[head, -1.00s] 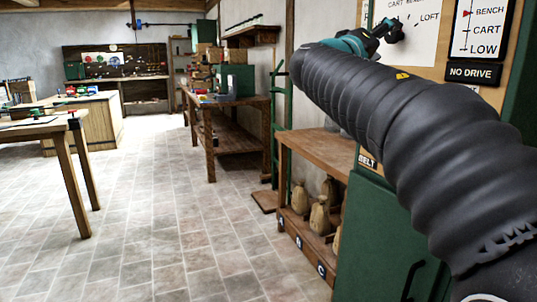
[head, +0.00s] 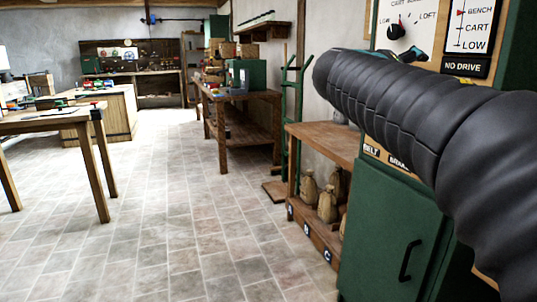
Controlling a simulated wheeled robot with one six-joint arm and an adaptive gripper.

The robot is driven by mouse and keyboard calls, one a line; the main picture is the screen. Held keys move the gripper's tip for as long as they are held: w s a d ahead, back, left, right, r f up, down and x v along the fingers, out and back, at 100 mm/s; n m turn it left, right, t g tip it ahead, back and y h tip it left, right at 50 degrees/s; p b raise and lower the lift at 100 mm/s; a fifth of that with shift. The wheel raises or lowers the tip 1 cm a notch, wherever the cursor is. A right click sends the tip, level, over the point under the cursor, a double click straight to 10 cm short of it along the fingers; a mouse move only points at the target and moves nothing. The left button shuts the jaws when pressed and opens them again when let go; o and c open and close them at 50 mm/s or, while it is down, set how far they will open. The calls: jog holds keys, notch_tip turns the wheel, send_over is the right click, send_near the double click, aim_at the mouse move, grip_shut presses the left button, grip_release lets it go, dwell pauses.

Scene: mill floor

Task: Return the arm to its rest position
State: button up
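My arm, in a black ribbed sleeve, reaches from the lower right toward the upper middle of the head view, in front of the control panel. Only a small teal and dark piece at its far end, likely part of my gripper (head: 414,54), shows above the sleeve, near the panel. The fingertips are hidden, so I cannot tell whether they are open or shut, or hold anything.
The panel carries a black knob (head: 395,32) and a NO DRIVE sign (head: 465,66). Below stand a green cabinet (head: 385,225) and a wooden shelf (head: 318,137) with several sacks. A table (head: 45,122) stands left. The tiled floor (head: 190,220) between is clear.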

jog(key=s+a+f+g+y, duration=0.15)
jog(key=s+f+y, duration=0.25)
jog(key=s+f, duration=0.5)
jog(key=s+a+f+g+y, duration=0.1)
jog(key=s+f+g+y, duration=0.3)
jog(key=f, duration=0.9)
jog(key=s+a+f+y, duration=0.3)
jog(key=s+a+f, duration=0.1)
jog(key=s+f, duration=0.3)
jog(key=s+a+f+y, duration=0.3)
jog(key=s+a+f, duration=0.2)
jog(key=f, duration=0.5)
jog(key=shift+s+a+f, duration=0.2)
jog(key=shift+s+f, duration=0.05)
jog(key=shift+s, duration=1.05)
